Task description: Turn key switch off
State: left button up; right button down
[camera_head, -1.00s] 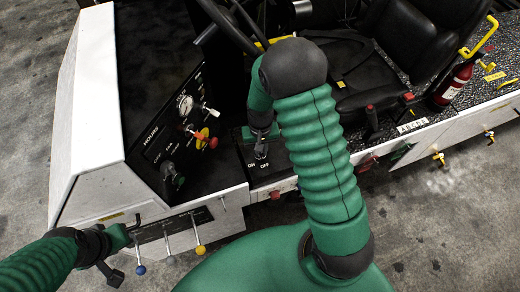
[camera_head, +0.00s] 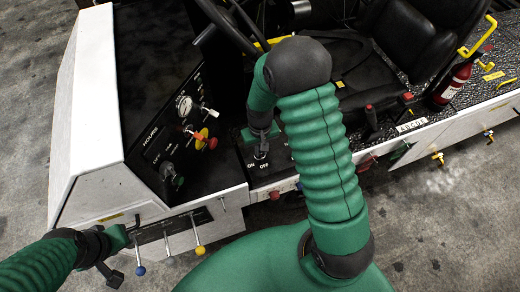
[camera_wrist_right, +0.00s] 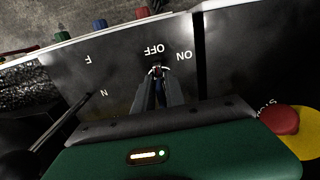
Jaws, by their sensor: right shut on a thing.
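The key switch (camera_wrist_right: 157,70) shows in the right wrist view as a small round metallic piece, on a dark panel (camera_wrist_right: 110,70) with ON and OFF lettering. It lies just below the OFF label and left of the ON label there. My right gripper (camera_wrist_right: 157,92) is shut on it, and its fingertips hide most of it. In the head view the right gripper (camera_head: 261,153) points down at the panel beside the ON label; the switch itself is hidden there. My left gripper (camera_head: 112,250) is at the lower left, away from the switch; its fingers are unclear.
A red and yellow stop button (camera_head: 208,142) and a gauge (camera_head: 184,105) are on the panel to the left. A steering wheel (camera_head: 225,22) stands above. Levers with coloured knobs (camera_head: 200,250) hang below. Black joysticks (camera_head: 372,115) stand to the right.

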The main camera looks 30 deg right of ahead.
jog(key=shift+w+d+r, duration=0.1)
jog(key=shift+w+r, duration=0.05)
jog(key=shift+w, duration=0.15)
jog(key=c, duration=1.5)
grip_release()
jog(key=shift+o, duration=0.6)
jog(key=shift+s, duration=0.1)
notch_tip(320, 180, up, 16)
jog(key=shift+r+b, duration=0.25)
jog(key=shift+b, duration=0.2)
